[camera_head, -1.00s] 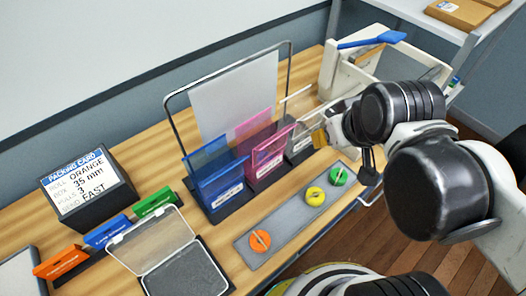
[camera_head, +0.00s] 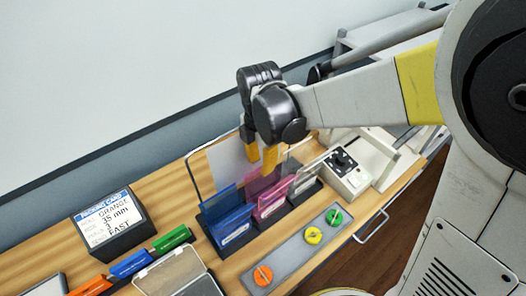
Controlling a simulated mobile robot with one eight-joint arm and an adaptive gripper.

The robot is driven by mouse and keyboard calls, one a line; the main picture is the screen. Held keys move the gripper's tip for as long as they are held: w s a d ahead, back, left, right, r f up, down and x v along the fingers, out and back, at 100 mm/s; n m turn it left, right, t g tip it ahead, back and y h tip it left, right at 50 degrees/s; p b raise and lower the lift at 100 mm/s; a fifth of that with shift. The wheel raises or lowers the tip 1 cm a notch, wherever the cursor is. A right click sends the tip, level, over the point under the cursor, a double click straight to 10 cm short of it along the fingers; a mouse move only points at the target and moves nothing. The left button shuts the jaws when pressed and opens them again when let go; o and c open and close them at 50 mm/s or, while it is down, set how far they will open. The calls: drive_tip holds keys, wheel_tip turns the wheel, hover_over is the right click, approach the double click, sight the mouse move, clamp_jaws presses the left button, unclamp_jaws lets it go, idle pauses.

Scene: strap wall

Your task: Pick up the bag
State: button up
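Upright translucent bag-like sleeves stand in a dark slotted holder: blue (camera_head: 228,213), pink (camera_head: 272,197) and clear (camera_head: 308,179). Each has a white label on its front. I cannot tell which one the task means by the bag. My gripper (camera_head: 261,156) points down above and behind the pink sleeve, in front of a pale upright sheet (camera_head: 229,160). Its two yellow fingertips are apart with a gap between them, and I see nothing held. The gripper hides part of the sheet and its wire frame.
A grey strip (camera_head: 293,246) holds orange, yellow and green discs. A packing card (camera_head: 107,216), colored markers and an open clear-lidded case (camera_head: 180,274) are at left. A white device with a black knob (camera_head: 343,161) stands at right. My arm covers the upper right.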

sight(261, 179)
drive_tip(key=f, duration=0.2)
drive_tip(key=f+b, duration=0.1)
drive_tip(key=f, duration=0.2)
drive_tip(key=f+b, duration=0.1)
drive_tip(key=f, duration=0.2)
drive_tip(key=shift+w+d+f, duration=0.1)
drive_tip(key=shift+w+f, duration=0.1)
drive_tip(key=shift+w, duration=0.1)
drive_tip(key=shift+c, duration=0.4)
clamp_jaws()
